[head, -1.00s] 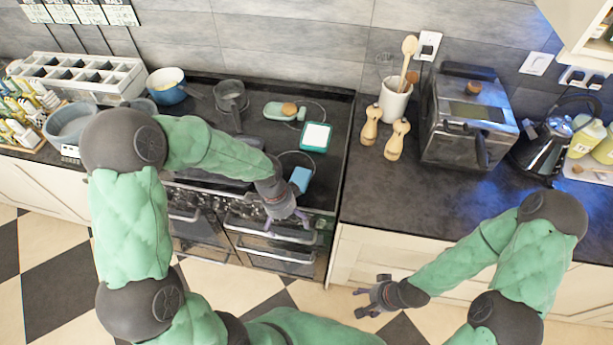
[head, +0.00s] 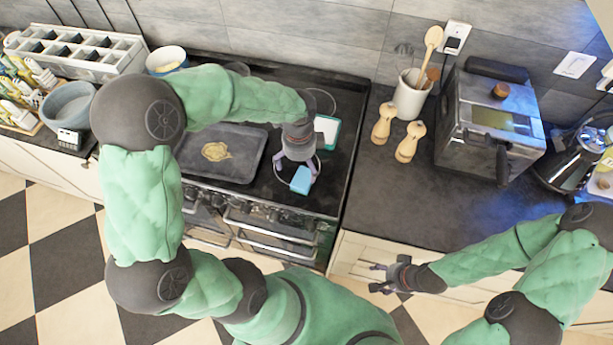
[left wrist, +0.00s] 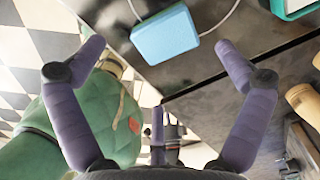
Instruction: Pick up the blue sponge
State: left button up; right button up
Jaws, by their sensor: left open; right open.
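The blue sponge (head: 301,180) lies on the black stovetop near its front right part. It also shows at the top of the left wrist view (left wrist: 166,38), beyond my open fingertips. My left gripper (head: 296,170) is over the stovetop, right beside the sponge in the head view, and partly covers the area around it. In the left wrist view the left gripper (left wrist: 160,62) has its purple fingers spread wide with nothing between them. My right gripper (head: 384,279) is open and empty in front of the counter drawers, well away from the sponge.
A teal-rimmed white tray (head: 327,131) sits just behind the sponge. A dark baking tray (head: 222,153) with a tan item lies to the left. Two wooden mills (head: 408,143) and a utensil crock (head: 411,97) stand on the right counter, beside a metal appliance (head: 489,125).

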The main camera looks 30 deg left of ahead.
aim_at(303, 178)
pick_arm(q)
notch_tip(303, 178, down, 3)
jog(key=shift+w, duration=0.15)
jog(key=shift+d+f+b, duration=0.1)
jog(key=shift+f+b, duration=0.2)
jog(key=f, duration=0.1)
jog(key=f+b, duration=0.1)
jog(key=f, duration=0.2)
jog(key=shift+w+d+f, duration=0.15)
jog(key=shift+d+f, duration=0.1)
jog(key=shift+f, duration=0.05)
jog(key=c, duration=1.1)
